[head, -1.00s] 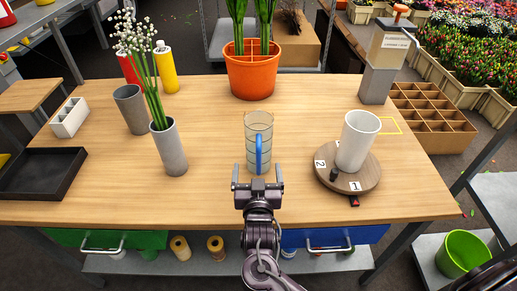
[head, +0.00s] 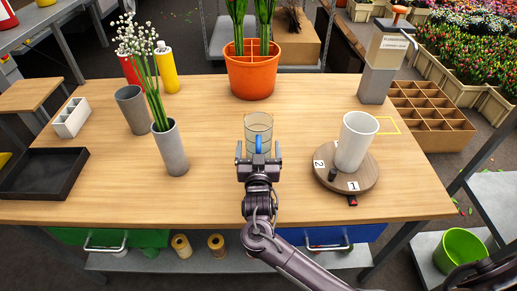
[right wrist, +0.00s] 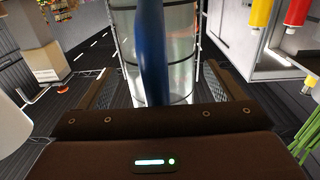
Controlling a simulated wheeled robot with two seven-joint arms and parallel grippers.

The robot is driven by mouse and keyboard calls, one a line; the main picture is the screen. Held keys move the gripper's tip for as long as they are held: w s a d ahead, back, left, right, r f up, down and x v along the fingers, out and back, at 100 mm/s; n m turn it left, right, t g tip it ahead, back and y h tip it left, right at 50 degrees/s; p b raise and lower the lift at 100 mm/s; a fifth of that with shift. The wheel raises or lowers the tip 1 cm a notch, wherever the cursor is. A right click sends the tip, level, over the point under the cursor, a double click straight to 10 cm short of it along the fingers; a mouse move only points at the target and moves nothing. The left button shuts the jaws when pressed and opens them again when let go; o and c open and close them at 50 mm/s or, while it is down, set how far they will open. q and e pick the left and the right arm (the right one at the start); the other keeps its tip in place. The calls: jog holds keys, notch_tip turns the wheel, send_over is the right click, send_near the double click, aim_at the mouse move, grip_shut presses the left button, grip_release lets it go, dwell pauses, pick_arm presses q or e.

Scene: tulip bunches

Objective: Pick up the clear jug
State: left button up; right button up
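The clear jug (head: 258,122) stands upright on the wooden table in the middle, with its blue handle facing me. My right gripper (head: 259,160) is at the jug's near side in the head view and covers its lower part. In the right wrist view the jug (right wrist: 181,52) fills the space ahead, and its blue handle (right wrist: 152,50) stands between the two widely spread fingers (right wrist: 160,92). The right gripper is open, with a gap showing on each side of the handle. My left gripper is not in view.
A white cup (head: 356,142) stands on a round wooden turntable (head: 325,178) to the right. A grey vase of white flowers (head: 171,150) stands to the left. An orange pot (head: 251,78) is behind the jug. The table directly around the jug is clear.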

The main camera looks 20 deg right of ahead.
jog(key=c, duration=1.2)
